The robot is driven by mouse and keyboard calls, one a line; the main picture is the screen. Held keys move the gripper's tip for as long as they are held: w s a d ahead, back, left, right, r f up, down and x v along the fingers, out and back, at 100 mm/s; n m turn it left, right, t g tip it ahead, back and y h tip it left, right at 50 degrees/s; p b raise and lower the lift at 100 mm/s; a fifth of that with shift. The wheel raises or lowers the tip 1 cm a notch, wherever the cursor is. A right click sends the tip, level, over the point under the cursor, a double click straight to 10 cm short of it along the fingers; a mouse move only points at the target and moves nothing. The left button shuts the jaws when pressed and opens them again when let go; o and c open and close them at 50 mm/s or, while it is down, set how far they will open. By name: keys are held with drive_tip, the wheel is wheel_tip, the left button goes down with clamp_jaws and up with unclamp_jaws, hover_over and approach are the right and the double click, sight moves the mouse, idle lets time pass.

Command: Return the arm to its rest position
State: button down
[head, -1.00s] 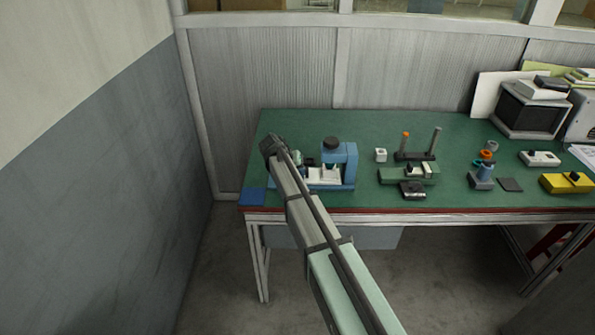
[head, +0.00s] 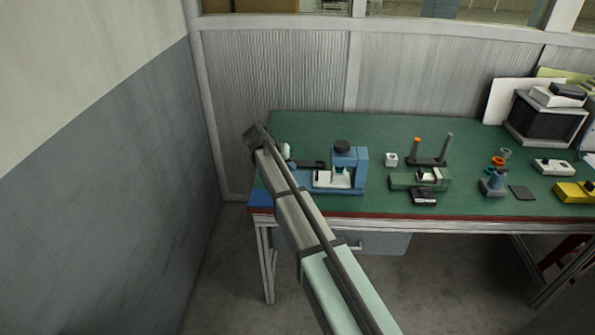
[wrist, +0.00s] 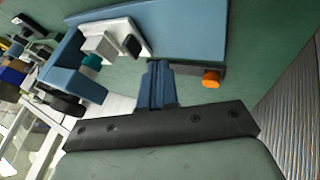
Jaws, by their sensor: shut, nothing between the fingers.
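My gripper (wrist: 157,84) shows in the wrist view with its blue-grey fingers together and nothing between them. In the head view my arm reaches up to the left end of the green bench (head: 310,128); the fingers are hidden or too small to make out there. The blue device (head: 345,177) with a black knob and a white block stands just right of my arm's end. In the wrist view the blue device (wrist: 185,25) fills the top, beyond the fingertips. I cannot tell whether the fingertips touch it.
A yellow device (head: 575,192) and a dark monitor (head: 545,120) are at the far right. A wall (head: 120,170) is on the left.

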drive_tip(key=s+a+f+n+g+y, duration=0.1)
drive_tip(key=s+a+f+y, duration=0.1)
drive_tip(key=s+a+f, duration=0.35)
drive_tip(key=s+a+f+n+g+y, duration=0.1)
drive_tip(key=s+a+f+n+g, duration=0.1)
drive_tip(key=s+a, duration=0.7)
drive_tip(key=s+d+f+g, duration=0.2)
drive_tip(key=s+d+f, duration=0.6)
drive_tip(key=d+f, duration=0.5)
drive_tip(key=s+d+f+g, duration=0.2)
drive_tip(key=s+d+f, duration=0.6)
drive_tip(key=d+f, duration=0.5)
drive_tip(key=s+d+f+g+y, duration=0.1)
drive_tip(key=s+d, duration=0.3)
drive_tip(key=s, duration=0.6)
drive_tip(key=s+d+f+m+g+y, duration=0.1)
drive_tip(key=s+d+f, duration=0.3)
drive_tip(key=s, duration=0.6)
drive_tip(key=s+d+f+g, duration=0.2)
drive_tip(key=s+d, duration=0.4)
drive_tip(key=s, duration=0.4)
drive_tip(key=shift+s+f+m+y, duration=0.4)
drive_tip(key=shift+f, duration=0.3)
